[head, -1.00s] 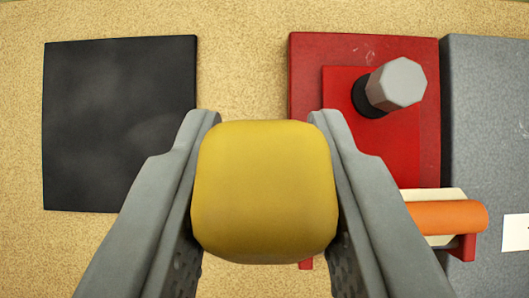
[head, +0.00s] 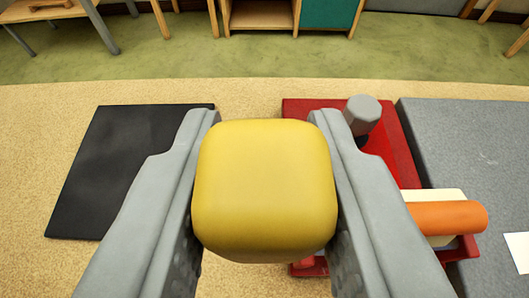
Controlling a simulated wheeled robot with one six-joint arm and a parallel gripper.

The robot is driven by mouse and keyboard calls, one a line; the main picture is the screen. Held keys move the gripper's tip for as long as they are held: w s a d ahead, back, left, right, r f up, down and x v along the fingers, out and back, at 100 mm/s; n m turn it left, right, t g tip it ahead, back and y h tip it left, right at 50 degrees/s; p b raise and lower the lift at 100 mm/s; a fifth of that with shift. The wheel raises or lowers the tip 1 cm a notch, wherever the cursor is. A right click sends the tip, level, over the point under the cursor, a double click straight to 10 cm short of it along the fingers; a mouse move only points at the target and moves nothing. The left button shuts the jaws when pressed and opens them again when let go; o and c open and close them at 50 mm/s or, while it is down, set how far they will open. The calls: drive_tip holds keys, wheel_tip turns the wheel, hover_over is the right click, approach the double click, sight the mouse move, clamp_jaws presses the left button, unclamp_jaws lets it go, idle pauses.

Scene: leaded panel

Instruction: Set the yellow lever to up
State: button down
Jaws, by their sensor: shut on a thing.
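My gripper (head: 265,125) is shut on a yellow, rounded block-shaped piece, which looks like the grip of the yellow lever (head: 264,190). A grey finger presses on its left side and another on its right side. The yellow piece fills the middle of the view. Its lower part, and any shaft or base under it, are hidden, so the lever's position cannot be read directly.
A black square plate (head: 105,165) lies to the left on the tan surface (head: 30,130). To the right are a red panel (head: 395,155) with a grey knob (head: 363,112), an orange cylinder (head: 450,217) and a grey slab (head: 470,160). Furniture stands beyond on green floor (head: 180,60).

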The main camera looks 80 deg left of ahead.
idle(0.3)
drive_tip(key=c, duration=1.1)
unclamp_jaws()
drive_tip(key=shift+d, duration=0.1)
drive_tip(key=v, duration=1.7)
drive_tip(key=shift+d, duration=0.2)
drive_tip(key=s+a+f+m+t+h, duration=0.2)
drive_tip(key=s+a+m+t+h, duration=0.2)
drive_tip(key=s+a+m+h, duration=0.65)
drive_tip(key=s+m+t+h, duration=0.1)
drive_tip(key=s+t, duration=0.2)
drive_tip(key=s, duration=0.4)
drive_tip(key=s+r+m+t+h, duration=0.1)
drive_tip(key=s+t, duration=0.3)
drive_tip(key=s, duration=0.4)
drive_tip(key=s+r+m+t+h, duration=0.1)
drive_tip(key=s+m+t, duration=0.2)
drive_tip(key=s, duration=0.5)
drive_tip(key=shift+t, duration=0.4)
